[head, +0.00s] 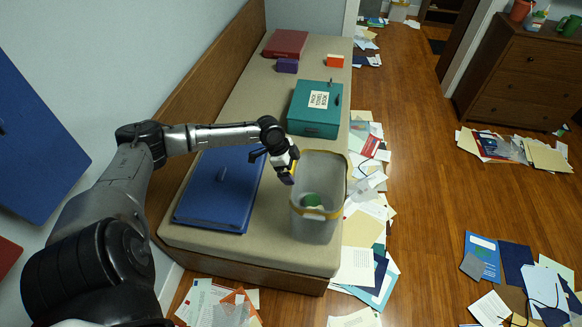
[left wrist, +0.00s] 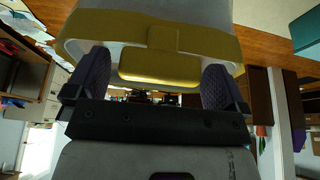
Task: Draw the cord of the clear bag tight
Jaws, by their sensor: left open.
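The clear bag (head: 315,222) stands upright on the beige bench top, greyish and see-through, with a yellow band around its mouth. A green thing (head: 312,200) shows inside it. My left gripper (head: 291,174) is at the bag's left rim. In the left wrist view the open left gripper (left wrist: 155,72) has a yellow tab (left wrist: 160,66) of the band between its two purple padded fingers. Gaps show beside the tab, so the fingers do not look closed on it. A separate cord is not clearly seen. My right gripper is not in view.
A blue folder (head: 217,192) lies on the bench (head: 247,262) left of the bag. A teal box (head: 315,110) stands behind it, with a red box (head: 286,43) farther back. Papers litter the wooden floor to the right, beside a brown dresser (head: 520,80).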

